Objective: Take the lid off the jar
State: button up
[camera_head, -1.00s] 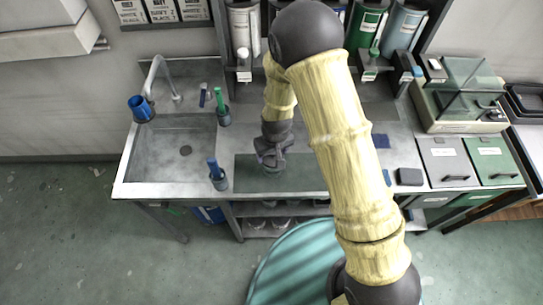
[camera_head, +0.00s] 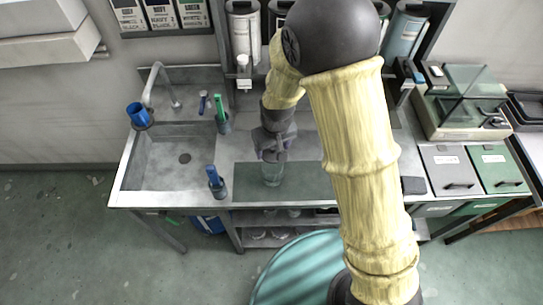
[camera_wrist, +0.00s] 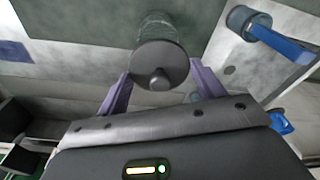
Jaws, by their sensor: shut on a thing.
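The clear glass jar (camera_head: 272,176) stands upright on the dark green mat (camera_head: 312,182) of the bench. My gripper (camera_head: 273,154) is right above it, pointing down. In the wrist view, the round grey lid (camera_wrist: 160,62) with a small knob sits between the two purple fingers of my gripper (camera_wrist: 161,75), which are shut on its sides. The jar's glass side (camera_wrist: 157,24) shows just beyond the lid. I cannot tell whether there is a gap between lid and jar. In the head view the lid is mostly hidden by the gripper.
Holders with a blue-handled tool (camera_head: 215,182) and a green-handled tool (camera_head: 221,115) stand left of the mat. A balance (camera_head: 470,100) is at the right. Mat room is free beside the jar.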

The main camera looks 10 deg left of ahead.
jog(key=shift+r, duration=1.3)
jog(key=w+d+f+m, duration=0.2)
jog(key=d+f, duration=0.3)
jog(key=d, duration=0.3)
jog(key=w+d+f+m, duration=0.2)
jog(key=d+f, duration=0.4)
jog(key=d, duration=0.3)
jog(key=w+d+f+m+b, duration=0.1)
jog(key=w+d+f+m, duration=0.2)
jog(key=d+f, duration=0.3)
jog(key=shift+w+d+h, duration=0.15)
jog(key=shift+d+h, duration=0.25)
jog(key=shift+d, duration=0.8)
jog(key=shift+r, duration=0.1)
